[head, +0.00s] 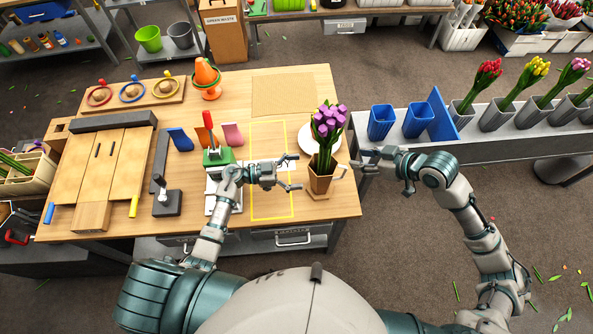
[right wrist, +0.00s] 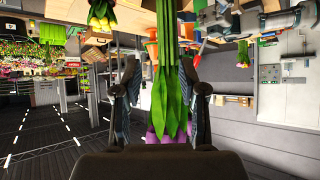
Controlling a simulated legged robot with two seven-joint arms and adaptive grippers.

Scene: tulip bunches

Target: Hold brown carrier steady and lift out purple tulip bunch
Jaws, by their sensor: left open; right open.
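The purple tulip bunch (head: 328,120) stands upright in the brown carrier (head: 320,180) near the table's right edge. The carrier has a flared, pot-like shape. My left gripper (head: 295,174) is open just left of the carrier, its fingers pointing at it; I cannot tell whether they touch. My right gripper (head: 355,163) is open and empty, right of the carrier and bunch, pointing left at them. In the right wrist view, which looks upside down, the bunch's green stems and leaves (right wrist: 170,90) show in line with the gap between the open fingers (right wrist: 163,95), purple heads lowest.
A white plate (head: 308,138) lies behind the carrier. A yellow outlined rectangle (head: 268,130) marks bare table to its left. A green device with a red handle (head: 215,157) stands near my left arm. Blue containers (head: 381,121) and grey vases of tulips (head: 495,117) stand on the right bench.

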